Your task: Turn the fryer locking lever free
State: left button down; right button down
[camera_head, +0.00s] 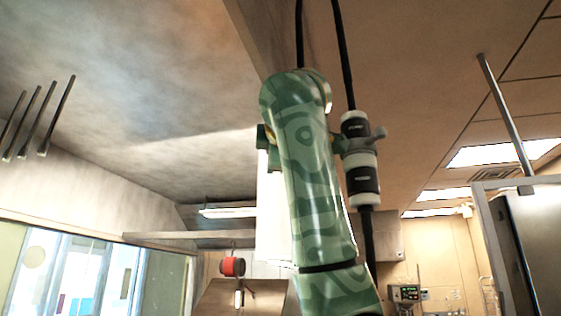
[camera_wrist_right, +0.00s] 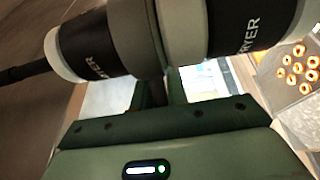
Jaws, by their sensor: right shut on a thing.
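The fryer connector (camera_head: 361,188) hangs upright on a black cable in the head view. It has black and white halves with a grey collar between them. The grey locking lever (camera_head: 374,138) sits at this collar, and one end sticks out to the right. In the right wrist view the connector (camera_wrist_right: 95,45) spans the top, lettered "FRYER", with the grey collar (camera_wrist_right: 183,35) in the middle. My right gripper (camera_wrist_right: 161,88) is shut on the lever at the collar; the grip itself is partly hidden. My left gripper is out of view.
Another black cable (camera_head: 299,35) hangs behind my arm. A red reel (camera_head: 232,267) hangs lower left. A metal post (camera_head: 505,120) and cabinet frame stand at right. A tray of ring-shaped pastries (camera_wrist_right: 298,68) shows at the wrist view's right. Space left of my arm looks open.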

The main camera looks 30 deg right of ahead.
jog(key=m+g+h, duration=0.1)
jog(key=h, duration=0.1)
jog(key=w+m+g+h+p, duration=0.1)
jog(key=d+m+g+h+p, duration=0.1)
jog(key=m+g+h, duration=0.1)
jog(key=shift+w+h, duration=0.3)
jog(key=shift+d+h, duration=0.15)
jog(key=shift+h, duration=0.15)
jog(key=shift+m, duration=0.3)
jog(key=c, duration=1.5)
grip_release()
jog(key=shift+o, duration=0.2)
jog(key=shift+w, duration=0.1)
